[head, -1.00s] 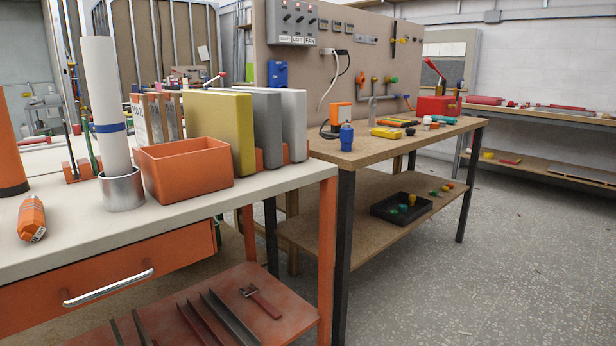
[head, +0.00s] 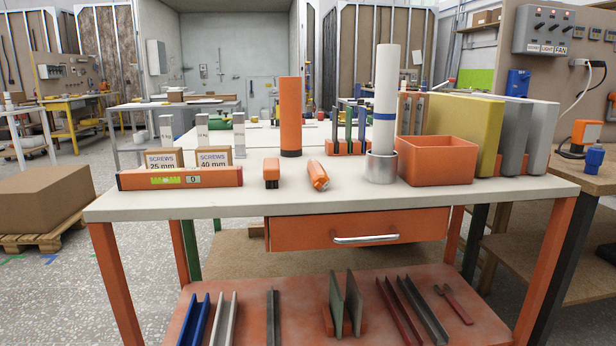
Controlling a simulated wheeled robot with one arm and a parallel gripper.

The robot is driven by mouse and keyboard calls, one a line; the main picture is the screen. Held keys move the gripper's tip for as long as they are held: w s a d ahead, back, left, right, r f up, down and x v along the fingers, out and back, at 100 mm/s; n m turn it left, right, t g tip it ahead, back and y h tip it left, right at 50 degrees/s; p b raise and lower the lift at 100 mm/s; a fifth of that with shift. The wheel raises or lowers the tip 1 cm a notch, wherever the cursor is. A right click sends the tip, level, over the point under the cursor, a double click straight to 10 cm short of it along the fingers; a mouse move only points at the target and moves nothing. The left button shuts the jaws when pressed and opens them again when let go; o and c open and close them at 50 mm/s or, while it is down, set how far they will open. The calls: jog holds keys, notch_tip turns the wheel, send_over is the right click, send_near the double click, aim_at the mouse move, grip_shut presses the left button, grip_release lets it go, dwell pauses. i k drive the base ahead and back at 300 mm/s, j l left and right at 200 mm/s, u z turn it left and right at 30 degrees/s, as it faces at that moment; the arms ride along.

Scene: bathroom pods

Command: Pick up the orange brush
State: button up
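A small orange block-shaped item with a dark lower edge, which looks like the orange brush (head: 271,171), lies near the front of the white-topped workbench (head: 225,205). To its right is another small orange item (head: 317,174) with a pale front end, lying at a slant. The two are apart. Both are too small to make out in detail. My gripper is not in view.
A white roll (head: 385,100) in a metal cup and an orange box (head: 437,160) stand right. Grey floor shows at lower left.

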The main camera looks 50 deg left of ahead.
aim_at(271, 171)
jog(key=u, duration=2)
